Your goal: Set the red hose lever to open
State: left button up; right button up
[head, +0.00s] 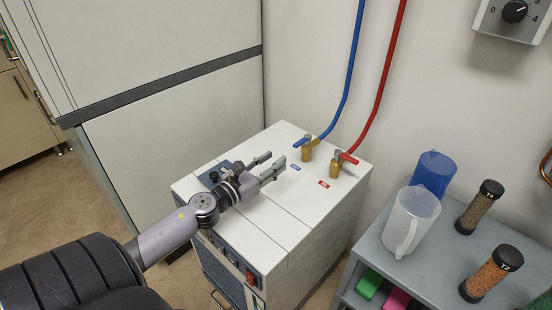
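The red hose lever (348,158) sits on a brass valve (336,169) at the back right of a white cabinet (285,215). The red hose (383,85) rises from this valve along the wall. The lever looks turned across toward the lower right of its valve. A blue lever (301,142) sits on a second brass valve (309,152) to the left, under the blue hose (352,60). My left gripper (269,166) is over the cabinet top, left of both valves, with its fingers apart and nothing between them. It touches neither lever. My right gripper is not in view.
A grey shelf (388,262) at the right holds a clear jug (410,220), a blue jug (434,172) and two black-capped jars (480,205). A control box (512,14) hangs on the wall. A tall white cabinet (180,130) stands at the left. The cabinet top in front of the valves is clear.

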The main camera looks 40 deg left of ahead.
aim_at(338, 154)
jog(key=k+j, duration=0.1)
jog(key=k, duration=0.9)
